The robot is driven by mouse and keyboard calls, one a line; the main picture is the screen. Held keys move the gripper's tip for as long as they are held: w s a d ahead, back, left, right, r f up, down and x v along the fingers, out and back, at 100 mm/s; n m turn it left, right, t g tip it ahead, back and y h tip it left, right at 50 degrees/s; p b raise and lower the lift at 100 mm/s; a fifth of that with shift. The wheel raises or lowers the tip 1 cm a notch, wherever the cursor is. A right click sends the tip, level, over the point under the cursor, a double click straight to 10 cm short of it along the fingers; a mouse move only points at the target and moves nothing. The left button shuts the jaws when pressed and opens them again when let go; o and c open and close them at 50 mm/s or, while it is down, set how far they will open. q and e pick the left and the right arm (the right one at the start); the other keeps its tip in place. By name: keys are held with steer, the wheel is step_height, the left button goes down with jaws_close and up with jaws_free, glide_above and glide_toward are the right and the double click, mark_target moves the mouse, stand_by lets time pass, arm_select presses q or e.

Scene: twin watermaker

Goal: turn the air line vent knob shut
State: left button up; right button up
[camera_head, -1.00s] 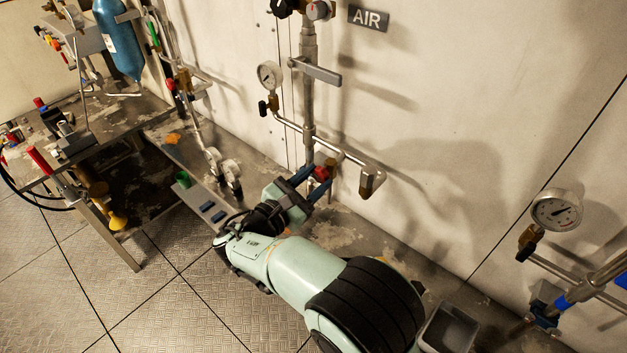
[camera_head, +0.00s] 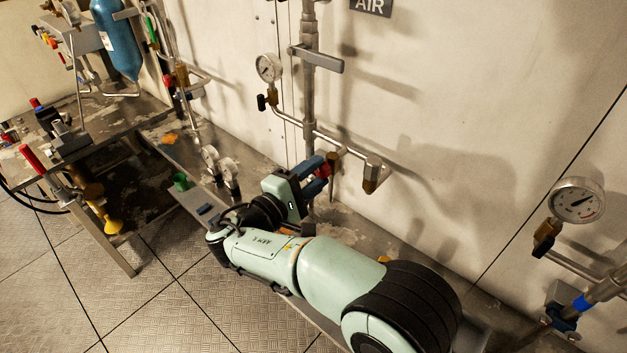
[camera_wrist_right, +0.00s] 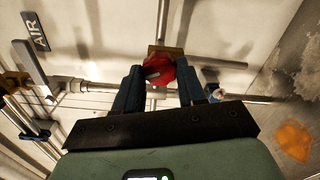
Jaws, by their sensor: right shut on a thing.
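The red vent knob (camera_head: 324,172) is at the lower part of the air line, just under the horizontal pipe. In the right wrist view the red knob (camera_wrist_right: 159,73) sits between the two dark blue fingers, in front of a brass fitting (camera_wrist_right: 166,51). A pale slanted mark shows on its face. My right gripper (camera_head: 317,176) is shut on the knob, its palm turned edge-up in the head view. The fingers hide part of the knob there. The AIR sign (camera_head: 370,6) is cut by the top edge. My left gripper is not in view.
The horizontal pipe ends at a fitting (camera_head: 372,174) right of my gripper. Small gauges (camera_head: 229,170) stand on the ledge at left. Another gauge (camera_head: 576,201) and pipes are at far right. A bench (camera_head: 131,110) stands at left.

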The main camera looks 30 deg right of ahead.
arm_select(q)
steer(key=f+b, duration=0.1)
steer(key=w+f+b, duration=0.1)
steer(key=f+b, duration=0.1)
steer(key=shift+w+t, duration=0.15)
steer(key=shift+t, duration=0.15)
arm_select(e)
steer(key=m, duration=0.4)
steer(key=shift+m, duration=0.4)
steer(key=o, duration=1.1)
steer(key=shift+c, duration=0.2)
steer(key=shift+a, duration=0.1)
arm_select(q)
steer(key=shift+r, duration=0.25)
arm_select(e)
steer(key=v, duration=1.3)
steer(key=shift+a, duration=0.15)
